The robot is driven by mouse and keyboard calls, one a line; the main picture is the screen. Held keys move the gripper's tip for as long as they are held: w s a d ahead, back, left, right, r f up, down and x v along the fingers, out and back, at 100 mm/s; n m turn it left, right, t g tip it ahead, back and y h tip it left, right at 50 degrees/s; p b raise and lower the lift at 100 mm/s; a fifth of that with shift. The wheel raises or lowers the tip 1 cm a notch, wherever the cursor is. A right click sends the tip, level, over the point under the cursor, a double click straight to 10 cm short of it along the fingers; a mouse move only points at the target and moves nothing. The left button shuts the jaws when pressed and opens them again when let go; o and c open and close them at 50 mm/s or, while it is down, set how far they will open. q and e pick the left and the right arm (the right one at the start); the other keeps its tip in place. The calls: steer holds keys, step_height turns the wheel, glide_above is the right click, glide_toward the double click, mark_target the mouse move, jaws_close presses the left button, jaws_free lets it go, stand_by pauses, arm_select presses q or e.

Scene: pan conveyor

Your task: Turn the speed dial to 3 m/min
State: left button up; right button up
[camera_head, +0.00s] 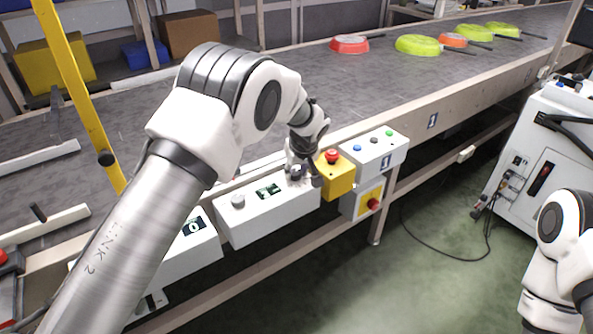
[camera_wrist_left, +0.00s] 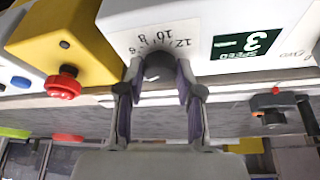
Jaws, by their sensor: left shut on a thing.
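My left gripper (camera_wrist_left: 158,90) is shut on the dial, one finger on each side. In the head view the left gripper (camera_head: 302,172) is at the box's right end and largely hides the dial. My right gripper is out of view.
A yellow box with a red button (camera_head: 332,156) stands close to the left gripper. Further right is a white box with coloured buttons (camera_head: 375,150). A red pan (camera_head: 349,44) and green pans (camera_head: 418,44) lie on the conveyor (camera_head: 290,70) behind.

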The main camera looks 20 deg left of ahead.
arm_select(q)
steer(key=o, duration=1.1)
steer(key=shift+s+f, duration=0.1)
steer(key=shift+f, duration=0.15)
steer(key=shift+o, duration=0.3)
steer(key=shift+w, duration=0.2)
steer(key=v, duration=1.2)
steer(key=shift+a+f, duration=0.1)
